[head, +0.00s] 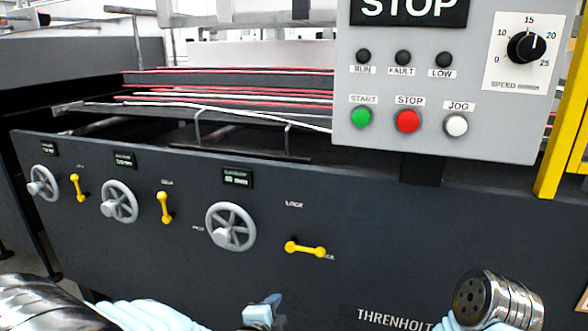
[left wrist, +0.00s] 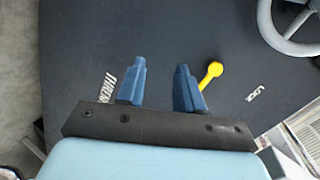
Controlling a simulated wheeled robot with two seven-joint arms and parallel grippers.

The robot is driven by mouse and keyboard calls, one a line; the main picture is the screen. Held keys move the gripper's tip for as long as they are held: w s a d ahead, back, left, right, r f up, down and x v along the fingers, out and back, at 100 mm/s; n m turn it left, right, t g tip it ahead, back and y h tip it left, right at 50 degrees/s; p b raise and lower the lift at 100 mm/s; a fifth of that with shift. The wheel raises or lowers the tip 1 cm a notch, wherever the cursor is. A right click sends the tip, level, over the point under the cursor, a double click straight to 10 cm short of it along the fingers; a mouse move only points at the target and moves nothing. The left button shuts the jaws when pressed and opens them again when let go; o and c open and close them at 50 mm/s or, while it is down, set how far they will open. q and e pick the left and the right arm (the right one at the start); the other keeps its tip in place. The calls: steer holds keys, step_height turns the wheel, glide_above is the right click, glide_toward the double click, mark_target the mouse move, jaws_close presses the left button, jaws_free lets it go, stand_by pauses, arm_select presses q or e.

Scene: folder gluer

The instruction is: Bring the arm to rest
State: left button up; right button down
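My left gripper (head: 272,306) is low in the head view, in front of the machine's dark panel (head: 150,240). In the left wrist view its two blue fingers (left wrist: 160,84) stand apart with nothing between them. A yellow lock lever (head: 305,248) lies near level on the panel, above and right of the gripper in the head view. In the left wrist view this yellow lever (left wrist: 210,74) shows just beyond the right finger, partly hidden by it; I cannot tell the exact gap. My right gripper is not in view.
Handwheels (head: 231,227) and two upright yellow levers (head: 165,207) stick out from the panel on the left. A grey control box (head: 440,90) with a green start button (head: 361,117) and a red stop button (head: 407,121) overhangs at upper right. A yellow post (head: 567,140) stands at right.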

arm_select(q)
steer(key=s+a+f+n+g+y, duration=0.2)
steer(key=a+f+n+g, duration=0.25)
steer(key=f, duration=0.85)
steer(key=s+a+f+n+g+h, duration=0.2)
steer(key=s+f+n+g, duration=0.5)
steer(key=s+f+n, duration=0.8)
step_height(320, 180, down, 3)
steer(key=shift+s+a+f+h, duration=0.2)
steer(key=shift+s+a+h, duration=0.25)
steer(key=shift+s, duration=0.3)
